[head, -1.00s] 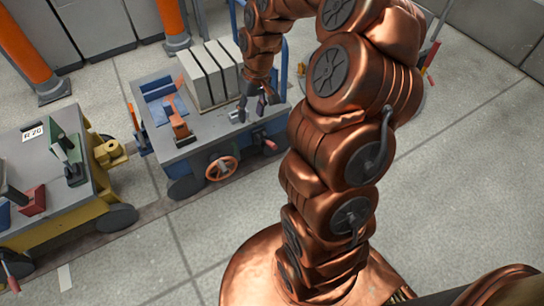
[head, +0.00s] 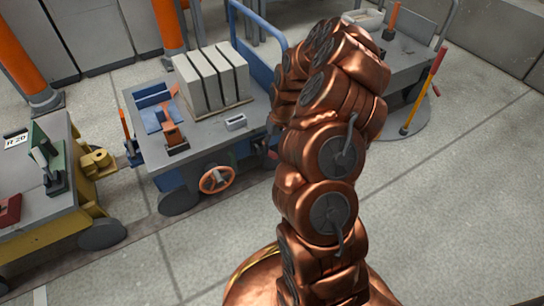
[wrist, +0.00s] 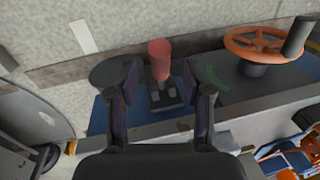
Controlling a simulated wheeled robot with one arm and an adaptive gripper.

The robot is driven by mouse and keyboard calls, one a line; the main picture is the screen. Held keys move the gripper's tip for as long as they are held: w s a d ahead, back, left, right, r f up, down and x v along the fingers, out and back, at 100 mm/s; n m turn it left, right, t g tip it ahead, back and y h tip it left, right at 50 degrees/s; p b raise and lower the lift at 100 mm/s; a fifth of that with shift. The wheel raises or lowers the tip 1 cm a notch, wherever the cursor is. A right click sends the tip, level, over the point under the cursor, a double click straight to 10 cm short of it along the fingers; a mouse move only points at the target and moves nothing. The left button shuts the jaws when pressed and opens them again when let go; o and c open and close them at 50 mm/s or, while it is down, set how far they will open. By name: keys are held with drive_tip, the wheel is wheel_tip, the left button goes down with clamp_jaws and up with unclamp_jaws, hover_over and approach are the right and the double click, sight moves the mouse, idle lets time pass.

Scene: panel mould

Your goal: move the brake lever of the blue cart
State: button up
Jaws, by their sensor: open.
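The blue cart (head: 238,138) stands at the middle left in the head view, with a grey top and an orange handwheel (head: 216,179) on its near side. In the wrist view the brake lever (wrist: 160,55) has a red grip and a dark slotted base on the cart's edge. My gripper (wrist: 160,88) is open, with one finger on each side of the lever and visible gaps between. I cannot tell how deep the fingers reach. A green arc mark (wrist: 216,80) lies beside the right finger. In the head view my arm hides my gripper and most of the lever.
The handwheel (wrist: 262,44) with its black knob is right of my gripper in the wrist view. Pale slabs (head: 212,78) and an orange clamp (head: 172,130) stand on the cart. A yellow cart (head: 60,222) is at left, a grey cart (head: 405,58) behind at right. Floor at right is clear.

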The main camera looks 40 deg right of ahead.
sight(272, 154)
drive_tip(key=shift+a+f+b, duration=0.2)
drive_tip(key=shift+f+b, duration=0.05)
drive_tip(key=shift+f, duration=0.75)
drive_tip(key=shift+a+f+b, duration=0.15)
drive_tip(key=shift+f+b, duration=0.1)
drive_tip(key=shift+f, duration=0.7)
drive_tip(key=shift+c, duration=0.2)
clamp_jaws()
